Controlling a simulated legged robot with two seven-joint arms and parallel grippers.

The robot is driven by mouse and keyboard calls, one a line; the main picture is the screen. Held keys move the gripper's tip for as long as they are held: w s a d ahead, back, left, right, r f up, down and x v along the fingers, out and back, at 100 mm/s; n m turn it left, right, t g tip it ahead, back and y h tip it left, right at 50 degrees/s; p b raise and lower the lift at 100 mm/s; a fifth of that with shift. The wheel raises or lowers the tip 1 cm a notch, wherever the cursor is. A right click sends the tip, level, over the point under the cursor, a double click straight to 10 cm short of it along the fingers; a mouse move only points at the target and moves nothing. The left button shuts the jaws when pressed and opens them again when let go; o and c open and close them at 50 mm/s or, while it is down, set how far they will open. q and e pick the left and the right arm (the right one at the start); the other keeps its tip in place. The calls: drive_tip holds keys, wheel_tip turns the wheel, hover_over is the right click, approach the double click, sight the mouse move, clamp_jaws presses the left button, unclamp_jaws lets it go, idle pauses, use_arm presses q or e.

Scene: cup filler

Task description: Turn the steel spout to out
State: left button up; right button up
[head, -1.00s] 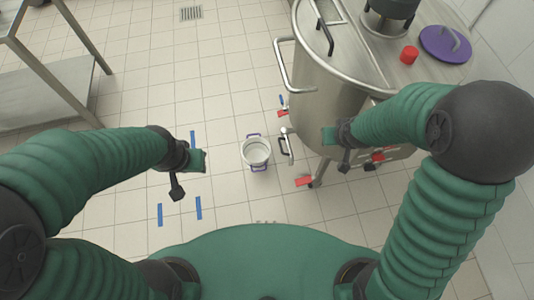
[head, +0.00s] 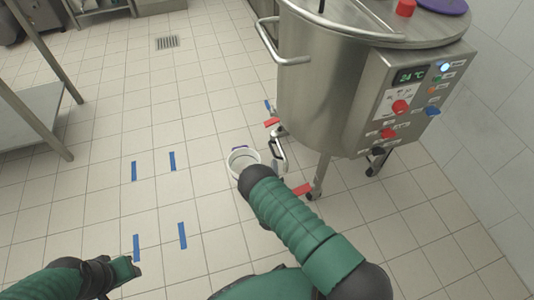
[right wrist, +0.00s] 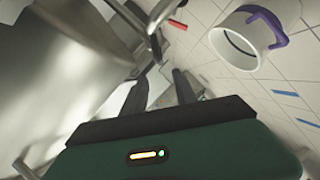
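A steel spout (head: 279,134) with a dark grip sits low on the left side of the steel tank (head: 320,90). A white bucket (head: 240,158) stands on the floor beside it, partly behind my right arm; its purple-handled rim also shows in the right wrist view (right wrist: 257,37). My right wrist reaches toward the spout and hides its own fingers in the head view. In the right wrist view my right gripper (right wrist: 162,78) has its dark fingers apart, close below curved steel pipework. I cannot tell whether they touch it. My left gripper (head: 122,270) is low at left, away from the tank.
The tank's panel (head: 405,95) carries a display and several coloured knobs. Red tags or levers (head: 302,189) show near the tank legs. A steel table (head: 40,105) stands at left. The tiled floor between has several blue tape marks and is otherwise clear.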

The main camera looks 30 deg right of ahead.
sight(272, 148)
drive_tip(key=b+x, duration=0.5)
drive_tip(key=x, duration=0.6)
drive_tip(key=shift+w+d+f, duration=0.15)
drive_tip(key=shift+w+f, duration=0.05)
drive_tip(key=shift+w, duration=0.15)
drive_tip(key=shift+w+d, duration=0.2)
drive_tip(key=shift+w, duration=0.15)
drive_tip(key=shift+r, duration=0.1)
clamp_jaws()
drive_tip(key=shift+s+a, duration=0.1)
drive_tip(key=shift+s, duration=0.05)
